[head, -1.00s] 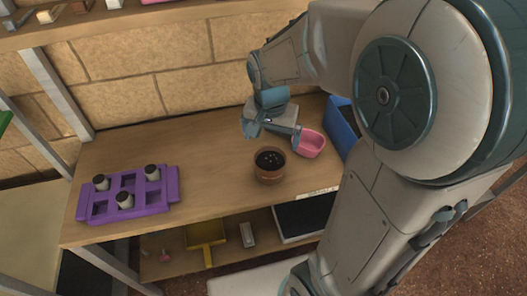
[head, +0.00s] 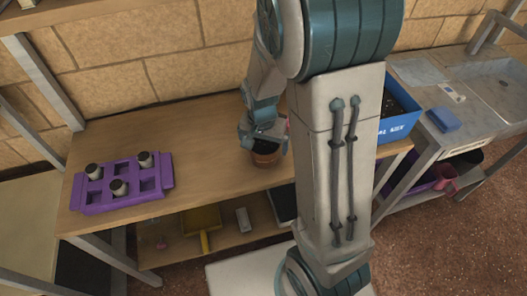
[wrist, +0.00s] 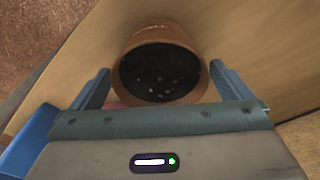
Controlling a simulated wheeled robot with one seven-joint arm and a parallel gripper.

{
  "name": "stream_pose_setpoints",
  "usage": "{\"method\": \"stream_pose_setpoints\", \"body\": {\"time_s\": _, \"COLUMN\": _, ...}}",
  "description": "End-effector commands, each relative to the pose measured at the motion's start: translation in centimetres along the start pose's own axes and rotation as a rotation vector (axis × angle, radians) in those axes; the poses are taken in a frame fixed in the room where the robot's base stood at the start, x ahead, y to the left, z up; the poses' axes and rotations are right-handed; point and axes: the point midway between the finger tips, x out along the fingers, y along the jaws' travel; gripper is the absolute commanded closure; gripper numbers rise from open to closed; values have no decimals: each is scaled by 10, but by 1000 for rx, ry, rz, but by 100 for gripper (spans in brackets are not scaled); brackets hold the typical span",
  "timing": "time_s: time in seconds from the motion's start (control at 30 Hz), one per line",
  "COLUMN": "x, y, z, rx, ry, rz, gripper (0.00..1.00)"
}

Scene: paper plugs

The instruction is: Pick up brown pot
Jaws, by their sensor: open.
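The brown pot (head: 264,159) stands upright on the wooden bench, near its front edge, with dark soil and small pale bits inside. My gripper (head: 264,141) is open and low over the pot in the head view. In the wrist view the pot (wrist: 161,33) lies between the two spread fingers of my gripper (wrist: 160,68), one on each side of its rim. Gaps show beside the fingertips, and I cannot tell whether either finger touches the pot.
A purple tray (head: 110,203) with several small pots sits on the bench at left. A blue box (head: 398,108) stands at right, partly behind my arm. The pink container is mostly hidden. A yellow dustpan (head: 203,218) lies on the lower shelf. Bench between tray and pot is clear.

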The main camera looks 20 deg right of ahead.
Motion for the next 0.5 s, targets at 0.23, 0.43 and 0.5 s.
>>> {"method": "stream_pose_setpoints", "body": {"time_s": 0.23, "x": 24, "y": 0, "z": -1, "rx": 2, "ry": 0, "rz": 0, "gripper": 1}}
{"method": "stream_pose_setpoints", "body": {"time_s": 0.43, "x": 25, "y": 0, "z": -1, "rx": 1, "ry": 1, "rz": -1, "gripper": 1}}
{"method": "stream_pose_setpoints", "body": {"time_s": 0.5, "x": 25, "y": 0, "z": -1, "rx": 1, "ry": 1, "rz": -1, "gripper": 4}}
